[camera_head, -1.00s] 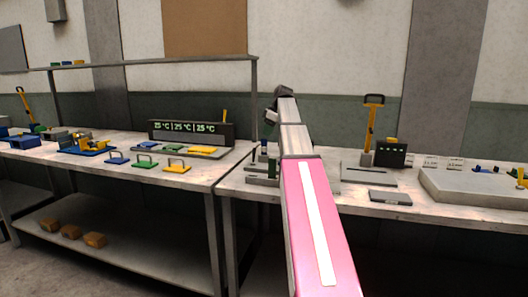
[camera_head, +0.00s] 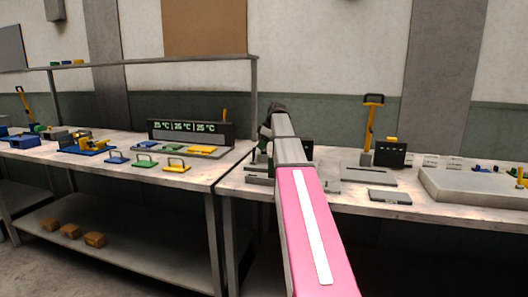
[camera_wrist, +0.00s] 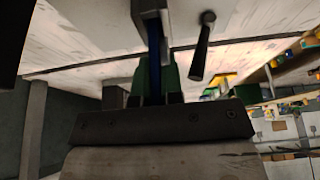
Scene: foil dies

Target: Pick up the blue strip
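In the wrist view, my gripper (camera_wrist: 157,99) shows as short dark fingers on a dark bar in front of a green part. A narrow blue strip (camera_wrist: 167,28) shows beside a grey upright piece, close beyond the fingers. I cannot tell whether the fingers touch it or how far apart they are. In the head view, my arm reaches over the right bench, with its dark end (camera_head: 272,118) above the bench's left part. The fingertips and the strip are hidden or too small to make out there.
The right bench (camera_head: 340,205) holds a yellow-handled lever press (camera_head: 369,130), a dark display box (camera_head: 391,155) and a grey slab (camera_head: 480,188). The left bench (camera_head: 215,172) holds handled blue, green and yellow plates and a temperature display (camera_head: 190,131). A dark lever (camera_wrist: 203,47) stands near my gripper.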

